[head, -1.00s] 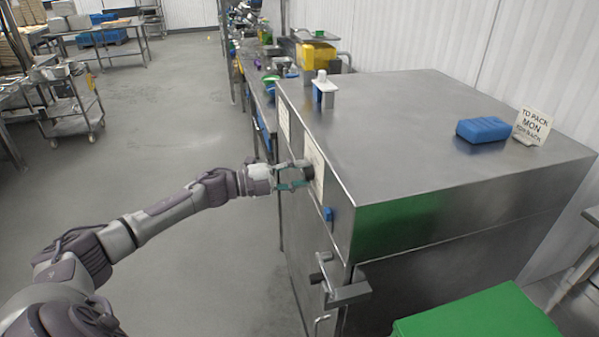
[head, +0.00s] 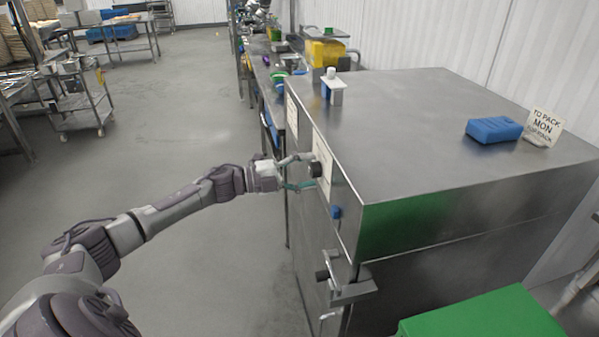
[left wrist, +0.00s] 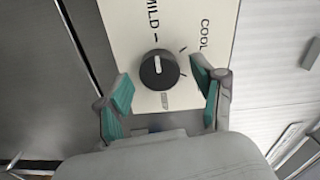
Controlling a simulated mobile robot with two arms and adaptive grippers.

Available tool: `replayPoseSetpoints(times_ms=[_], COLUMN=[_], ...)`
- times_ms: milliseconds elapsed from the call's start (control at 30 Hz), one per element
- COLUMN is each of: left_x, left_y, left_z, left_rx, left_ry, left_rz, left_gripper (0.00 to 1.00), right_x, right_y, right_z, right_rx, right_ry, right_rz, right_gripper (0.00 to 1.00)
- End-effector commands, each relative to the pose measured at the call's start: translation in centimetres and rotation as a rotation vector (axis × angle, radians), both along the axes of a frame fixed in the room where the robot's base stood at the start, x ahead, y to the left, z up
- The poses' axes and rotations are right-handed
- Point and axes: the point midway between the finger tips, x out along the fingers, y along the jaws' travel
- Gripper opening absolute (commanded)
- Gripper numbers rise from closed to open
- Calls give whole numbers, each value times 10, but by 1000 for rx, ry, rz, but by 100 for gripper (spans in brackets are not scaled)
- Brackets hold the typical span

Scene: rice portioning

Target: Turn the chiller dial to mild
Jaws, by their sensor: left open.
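The chiller (head: 450,125) is a large steel cabinet on the right in the head view. Its black round dial (head: 315,169) sits on a white label plate on the side facing my left arm. In the left wrist view the dial (left wrist: 168,75) has a white pointer line, directed up towards the tick under MILD (left wrist: 152,15). COOL (left wrist: 203,36) is printed to the right with its own tick. My left gripper (head: 302,172) is open, with one teal-padded finger on each side of the dial and visible gaps between. My right gripper is not in view.
A blue block (head: 494,130) and a "TO PACK MON" sign (head: 541,128) stand on the chiller top. A door handle (head: 345,285) juts out below the dial. A green lid (head: 485,318) is at lower right. Open floor (head: 180,110) lies left.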

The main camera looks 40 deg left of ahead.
Motion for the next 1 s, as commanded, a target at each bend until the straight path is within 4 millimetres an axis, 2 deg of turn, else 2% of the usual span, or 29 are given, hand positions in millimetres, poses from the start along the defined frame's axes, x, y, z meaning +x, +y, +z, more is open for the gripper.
replayPoseSetpoints(times_ms=[167,600,800,1000], left_x=[-13,-72,-86,-90], left_y=[12,61,74,78], left_z=[-2,-2,-1,0], left_rx=[3,2,1,-1], left_ry=[3,5,4,1], left_rz=[2,1,1,0], left_gripper=[68,68,68,68], right_x=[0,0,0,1], right_y=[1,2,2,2], right_z=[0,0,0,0], right_rx=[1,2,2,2], right_ry=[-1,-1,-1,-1], right_rz=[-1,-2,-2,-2], right_gripper=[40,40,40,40])
